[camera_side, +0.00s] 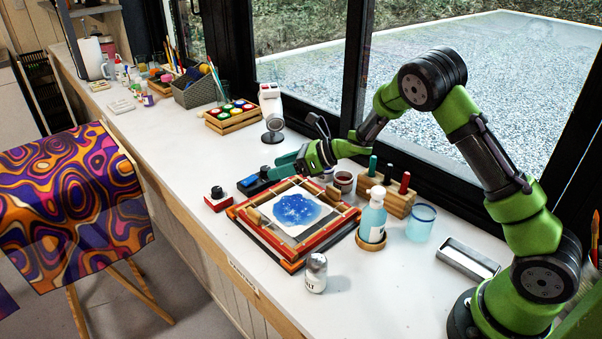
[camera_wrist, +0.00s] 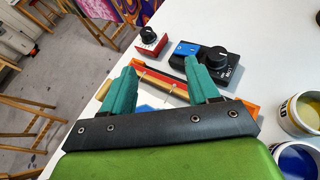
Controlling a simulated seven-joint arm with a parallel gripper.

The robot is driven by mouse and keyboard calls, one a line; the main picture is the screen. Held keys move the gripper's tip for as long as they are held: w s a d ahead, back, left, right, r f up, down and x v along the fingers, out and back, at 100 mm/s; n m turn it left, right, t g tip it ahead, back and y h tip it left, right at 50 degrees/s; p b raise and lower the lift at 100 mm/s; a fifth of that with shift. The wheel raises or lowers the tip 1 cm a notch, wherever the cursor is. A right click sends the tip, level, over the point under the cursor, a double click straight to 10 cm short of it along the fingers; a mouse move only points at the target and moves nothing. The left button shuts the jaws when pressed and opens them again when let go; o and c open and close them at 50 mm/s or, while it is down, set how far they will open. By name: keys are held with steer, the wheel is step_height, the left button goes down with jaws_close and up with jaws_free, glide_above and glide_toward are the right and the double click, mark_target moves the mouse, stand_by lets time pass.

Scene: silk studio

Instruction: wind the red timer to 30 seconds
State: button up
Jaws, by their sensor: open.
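The red timer (camera_side: 217,203) is a small red box with a black knob on top, on the white table left of the framed silk. In the wrist view the red timer (camera_wrist: 152,47) stands upright beyond my fingertips, its black knob (camera_wrist: 149,34) pointing up. My gripper (camera_side: 282,166) has teal fingers and is open and empty, to the right of the timer and apart from it. In the wrist view my gripper (camera_wrist: 162,66) has its two fingers spread wide. The timer's dial marks are too small to read.
A black box (camera_wrist: 232,78) with a blue part and a large knob stands right beside the timer. The stacked frame (camera_side: 292,262) with blue-painted silk lies in front. The table left of the timer is clear.

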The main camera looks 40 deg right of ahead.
mark_target(217, 189)
steer(key=n, duration=0.1)
steer(key=a+n, duration=0.1)
steer(key=shift+s+a+r+n+g+y, duration=0.2)
steer(key=shift+s+n+g+y, duration=0.1)
steer(key=shift+s+y, duration=0.1)
steer(key=x, duration=1.6)
steer(key=shift+w+a, duration=0.25)
steer(key=shift+w, duration=0.05)
steer(key=c, duration=1)
